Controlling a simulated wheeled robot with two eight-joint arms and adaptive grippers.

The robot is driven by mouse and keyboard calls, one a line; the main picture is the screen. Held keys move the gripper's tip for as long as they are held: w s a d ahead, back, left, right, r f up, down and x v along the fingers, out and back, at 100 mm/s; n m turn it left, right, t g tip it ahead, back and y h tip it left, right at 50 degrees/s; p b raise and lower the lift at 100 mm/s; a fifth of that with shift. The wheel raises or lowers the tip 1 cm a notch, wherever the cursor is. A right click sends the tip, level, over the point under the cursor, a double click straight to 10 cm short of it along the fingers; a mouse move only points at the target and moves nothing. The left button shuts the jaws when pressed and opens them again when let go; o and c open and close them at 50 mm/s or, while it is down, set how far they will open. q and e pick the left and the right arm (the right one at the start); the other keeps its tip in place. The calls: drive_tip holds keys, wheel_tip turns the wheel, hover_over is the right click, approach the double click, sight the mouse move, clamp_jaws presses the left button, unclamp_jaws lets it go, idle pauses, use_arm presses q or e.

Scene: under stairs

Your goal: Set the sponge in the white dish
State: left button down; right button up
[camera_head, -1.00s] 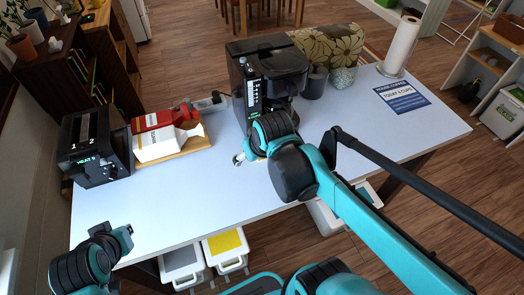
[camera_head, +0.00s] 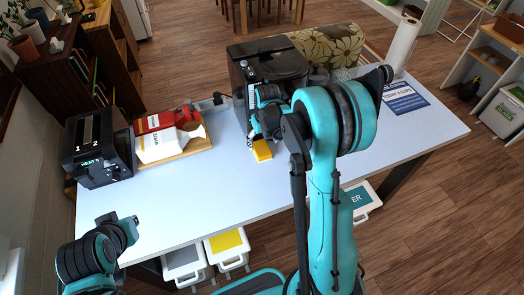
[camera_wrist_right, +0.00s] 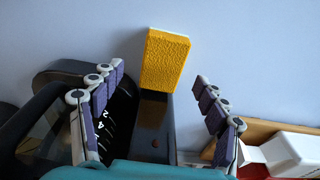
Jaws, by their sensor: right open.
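A yellow sponge (camera_head: 262,151) with a pale side sits on the white table (camera_head: 215,190), just in front of the black coffee machine (camera_head: 284,62). My right gripper (camera_head: 258,132) is close behind it, partly hidden by my arm. In the right wrist view the sponge (camera_wrist_right: 165,60) shows ahead, between the directions of the two spread fingers of the open, empty right gripper (camera_wrist_right: 158,80). I cannot tell whether a finger touches it. My left gripper (camera_head: 122,226) hangs at the table's near left corner; its jaws are unclear. I cannot make out a white dish.
The coffee machine stands close to my right gripper. A paper roll (camera_head: 402,45) and a sign (camera_head: 405,98) are at right. The table's front middle is clear.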

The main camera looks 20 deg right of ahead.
sight(262, 148)
drive_tip(key=shift+w+a+f+b, duration=0.1)
drive_tip(key=shift+w+f+b, duration=0.15)
drive_tip(key=shift+f, duration=1.05)
drive_tip(key=shift+w+a+f+b, duration=0.15)
drive_tip(key=shift+f+b, duration=0.1)
drive_tip(key=shift+f, duration=1)
drive_tip(key=shift+d+f+b, duration=0.1)
drive_tip(key=shift+f+b, duration=0.15)
drive_tip(key=shift+b, duration=0.1)
drive_tip(key=c, duration=1)
drive_tip(key=shift+r, duration=0.15)
